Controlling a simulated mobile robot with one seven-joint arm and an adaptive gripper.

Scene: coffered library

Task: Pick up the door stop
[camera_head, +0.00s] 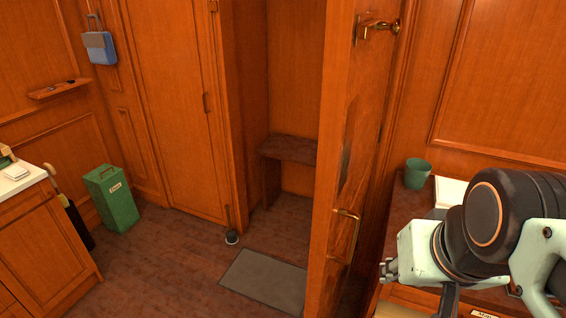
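What looks like the door stop (231,237) stands on the wood floor at the foot of the panelled wall corner, just beyond the grey mat. It is small, dark and rounded with a pale band at its base, and a thin upright part rises from it. My gripper (386,270) is at the lower right, pointing left, far from the door stop and well above the floor. Its fingers look small and partly merge with the body, so I cannot tell whether they are apart. I see nothing held in it.
A tall open wooden door (346,160) stands between my gripper and the door stop. A grey mat (265,280) lies on the floor. A dark bench (290,149) sits in the alcove. A green bin (112,200) and a cabinet (45,240) are left. A green cup (417,172) is right.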

